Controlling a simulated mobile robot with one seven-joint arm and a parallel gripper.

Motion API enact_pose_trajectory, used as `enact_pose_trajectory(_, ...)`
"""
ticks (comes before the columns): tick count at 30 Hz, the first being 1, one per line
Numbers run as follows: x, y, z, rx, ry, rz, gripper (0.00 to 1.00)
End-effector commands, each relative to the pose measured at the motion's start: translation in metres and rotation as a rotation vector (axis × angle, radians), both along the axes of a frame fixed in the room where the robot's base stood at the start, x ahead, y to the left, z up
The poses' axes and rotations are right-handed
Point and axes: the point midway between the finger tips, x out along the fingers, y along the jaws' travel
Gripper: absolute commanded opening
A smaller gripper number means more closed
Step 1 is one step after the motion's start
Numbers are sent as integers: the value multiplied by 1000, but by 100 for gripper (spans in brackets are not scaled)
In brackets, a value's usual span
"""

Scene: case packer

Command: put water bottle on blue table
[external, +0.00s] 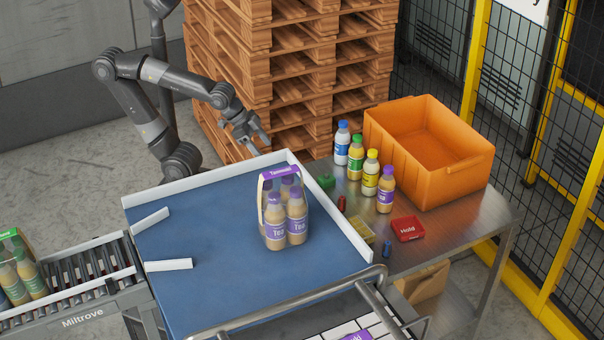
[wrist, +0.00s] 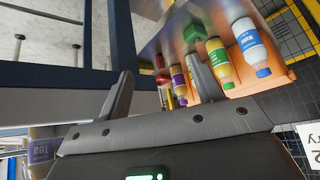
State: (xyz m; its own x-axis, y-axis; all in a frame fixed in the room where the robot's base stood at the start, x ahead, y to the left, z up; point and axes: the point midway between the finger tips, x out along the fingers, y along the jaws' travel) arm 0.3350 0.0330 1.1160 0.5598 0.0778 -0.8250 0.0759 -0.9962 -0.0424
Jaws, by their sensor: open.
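The water bottle (external: 342,146), with a blue cap and a white and blue label, stands upright at the back of the metal side table. It also shows at the upper right in the wrist view (wrist: 248,38). The blue table (external: 205,240) has low white rails and carries a carrier pack of tea bottles (external: 284,215). My gripper (external: 250,132) is open and empty, in the air behind the blue table and left of the water bottle. In the wrist view its two fingers (wrist: 161,85) are spread, with nothing held between them.
Green-, yellow- and purple-capped bottles (external: 371,174) stand in a row beside the water bottle. An orange crate (external: 455,172) is right of them. Pallets (external: 290,75) are stacked behind. The blue table's left part is clear.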

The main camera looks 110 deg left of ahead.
Motion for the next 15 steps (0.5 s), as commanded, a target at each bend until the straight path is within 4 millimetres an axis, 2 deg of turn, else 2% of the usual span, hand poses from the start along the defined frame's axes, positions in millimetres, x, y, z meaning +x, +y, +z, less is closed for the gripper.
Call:
enact_pose_trajectory(3, 40, 38, -10, 48, -91, 64, 61)
enact_pose_trajectory(6, 69, 70, -16, 91, -179, 99, 61)
enact_pose_trajectory(12, 113, 128, -31, 162, -346, 128, 61)
enact_pose_trajectory(15, 127, 154, -40, 186, -427, 127, 61)
